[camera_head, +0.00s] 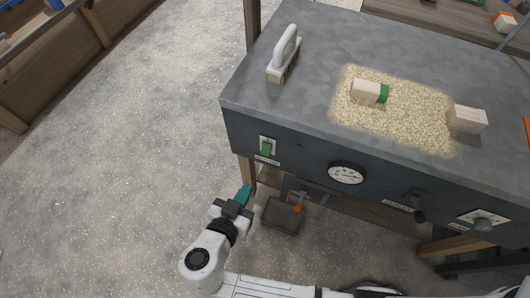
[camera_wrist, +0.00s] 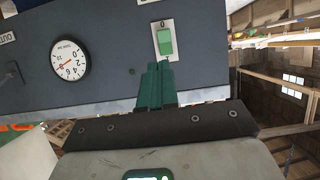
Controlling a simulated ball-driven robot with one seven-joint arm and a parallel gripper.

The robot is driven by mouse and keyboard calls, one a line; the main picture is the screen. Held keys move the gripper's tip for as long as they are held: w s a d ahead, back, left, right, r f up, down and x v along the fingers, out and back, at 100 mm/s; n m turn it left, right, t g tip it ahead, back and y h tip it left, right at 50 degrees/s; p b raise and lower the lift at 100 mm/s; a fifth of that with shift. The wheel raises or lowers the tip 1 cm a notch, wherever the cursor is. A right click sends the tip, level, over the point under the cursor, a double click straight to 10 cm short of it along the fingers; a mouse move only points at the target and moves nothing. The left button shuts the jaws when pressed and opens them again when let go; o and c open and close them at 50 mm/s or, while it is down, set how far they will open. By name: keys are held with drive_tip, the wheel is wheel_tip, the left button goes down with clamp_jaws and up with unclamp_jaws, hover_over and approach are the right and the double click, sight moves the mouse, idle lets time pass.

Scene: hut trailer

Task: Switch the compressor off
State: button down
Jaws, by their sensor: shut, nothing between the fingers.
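A green rocker switch (camera_head: 267,150) on a pale plate sits at the left end of the bench's dark front panel, with a label below it too small to read. In the wrist view the switch (camera_wrist: 165,42) is just beyond my fingertips, with a "0" marked on its plate. My gripper (camera_head: 245,191) has teal fingers, closed together with nothing between them. It is below and left of the switch in the head view. In the wrist view my gripper (camera_wrist: 159,66) points at the panel near the switch; I cannot tell whether it touches.
A round gauge (camera_head: 346,173) and further controls (camera_head: 482,220) are on the same panel. The bench top (camera_head: 310,50) carries a white-handled brush (camera_head: 284,53) and blocks on pale granules. A dark pedal-like box (camera_head: 283,215) is under the bench. The floor at left is clear.

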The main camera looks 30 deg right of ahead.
drive_tip(key=shift+s+f, duration=0.1)
drive_tip(key=shift+s, duration=0.05)
drive_tip(key=shift+d, duration=0.1)
idle(0.4)
drive_tip(key=p, duration=0.2)
approach(266, 149)
drive_tip(key=w+d+f, duration=0.2)
drive_tip(key=d+f, duration=0.2)
drive_tip(key=f, duration=0.1)
drive_tip(key=shift+w+d, duration=0.2)
drive_tip(key=shift+d, duration=0.15)
drive_tip(key=shift+f+b, duration=0.25)
drive_tip(key=shift+b, duration=0.25)
drive_tip(key=shift+w+d+h+b, duration=0.2)
drive_tip(key=shift+h+b, duration=0.1)
drive_tip(key=shift+b, duration=0.75)
